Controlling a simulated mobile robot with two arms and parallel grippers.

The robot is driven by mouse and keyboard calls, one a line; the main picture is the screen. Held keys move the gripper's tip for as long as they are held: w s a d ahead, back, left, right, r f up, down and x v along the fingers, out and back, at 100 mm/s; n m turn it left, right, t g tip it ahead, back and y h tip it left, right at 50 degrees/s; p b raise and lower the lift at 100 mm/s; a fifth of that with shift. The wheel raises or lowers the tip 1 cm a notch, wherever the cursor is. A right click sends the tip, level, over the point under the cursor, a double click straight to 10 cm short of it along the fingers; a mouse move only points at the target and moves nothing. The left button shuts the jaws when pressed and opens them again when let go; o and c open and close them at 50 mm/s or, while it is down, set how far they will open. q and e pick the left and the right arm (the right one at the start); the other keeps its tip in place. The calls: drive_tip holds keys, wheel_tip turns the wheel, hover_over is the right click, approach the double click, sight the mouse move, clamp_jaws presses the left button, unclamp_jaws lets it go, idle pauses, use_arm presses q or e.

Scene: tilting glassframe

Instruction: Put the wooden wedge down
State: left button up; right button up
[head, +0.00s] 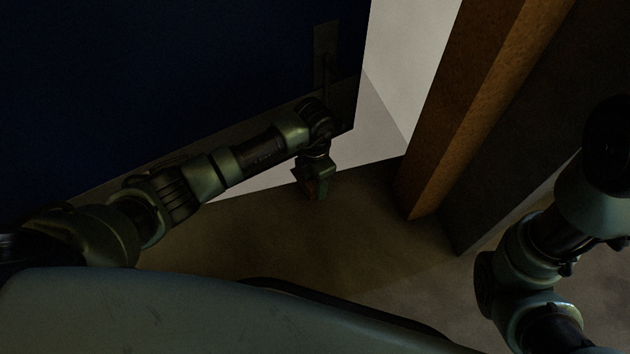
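My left gripper (314,190) points down over the brown floor, near the lower corner of the blue door. A small reddish-brown patch shows at its fingers. It may be part of the wooden wedge, but it is too dark and small to tell. I cannot make out the gap between the fingers, or whether the patch touches the floor. No other piece that could be the wedge shows. My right arm comes in at the right edge, and its gripper is not in view.
The dark blue door (180,80) fills the upper left, with a handle plate (325,45) near its edge. It stands open beside a wooden door frame (470,90). A pale floor (380,125) shows through the opening. Brown floor (380,245) lies clear in front.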

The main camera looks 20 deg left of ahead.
use_arm(q)
wheel_tip(320, 180, up, 12)
drive_tip(key=p, duration=0.9)
drive_tip(key=shift+r, duration=0.2)
